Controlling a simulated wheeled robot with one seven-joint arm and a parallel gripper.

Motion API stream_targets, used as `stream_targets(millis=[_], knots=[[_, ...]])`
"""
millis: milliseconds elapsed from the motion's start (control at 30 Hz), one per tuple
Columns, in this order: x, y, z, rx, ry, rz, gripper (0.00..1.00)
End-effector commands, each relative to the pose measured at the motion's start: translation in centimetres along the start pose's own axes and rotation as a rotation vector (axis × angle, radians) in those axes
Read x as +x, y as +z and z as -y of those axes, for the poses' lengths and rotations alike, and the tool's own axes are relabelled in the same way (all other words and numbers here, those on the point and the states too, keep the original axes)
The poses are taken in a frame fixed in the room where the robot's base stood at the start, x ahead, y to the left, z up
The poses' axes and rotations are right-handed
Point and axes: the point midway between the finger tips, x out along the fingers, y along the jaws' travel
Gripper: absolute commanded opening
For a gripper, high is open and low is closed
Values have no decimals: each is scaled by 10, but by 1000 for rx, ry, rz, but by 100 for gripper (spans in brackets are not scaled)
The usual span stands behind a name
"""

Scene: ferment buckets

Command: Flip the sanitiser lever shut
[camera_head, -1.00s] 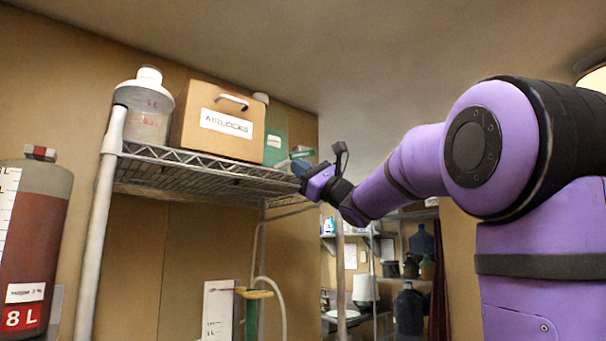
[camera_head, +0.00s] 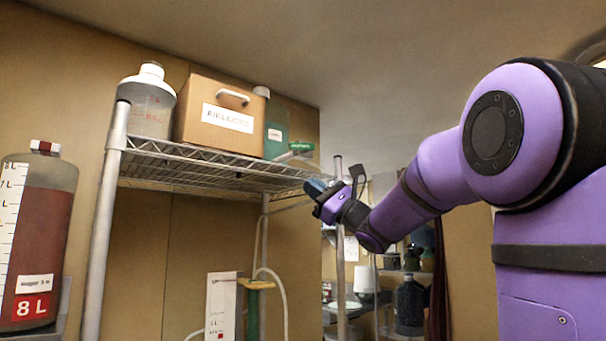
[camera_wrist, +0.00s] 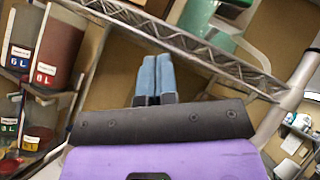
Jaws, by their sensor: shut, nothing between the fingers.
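A green container (camera_head: 275,132) with a pale label stands at the right of the top shelf. Beside it is a small green and pale part (camera_head: 300,148) at the shelf's right end; I cannot make out a lever on it for certain. In the wrist view a green container (camera_wrist: 201,12) with a pale-green curved part (camera_wrist: 236,50) shows above the shelf edge. My gripper (camera_head: 314,187) is just off the shelf's right end, slightly below the green part and apart from it. In the wrist view its blue fingertips (camera_wrist: 156,70) are together and empty, below the wire edge.
The wire shelf (camera_head: 220,172) holds a cardboard airlocks box (camera_head: 215,120) and a clear white-lidded jar (camera_head: 148,103). Its truss edge runs close to my gripper. A red-brown 8 L vessel (camera_head: 40,230) stands at left.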

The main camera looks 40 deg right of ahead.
Motion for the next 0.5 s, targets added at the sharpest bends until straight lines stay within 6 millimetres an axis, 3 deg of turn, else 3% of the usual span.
stream_targets(millis=[200,500], knots=[[-31,2,-8,-1,0,0,0],[-42,2,-12,-1,0,1,0]])
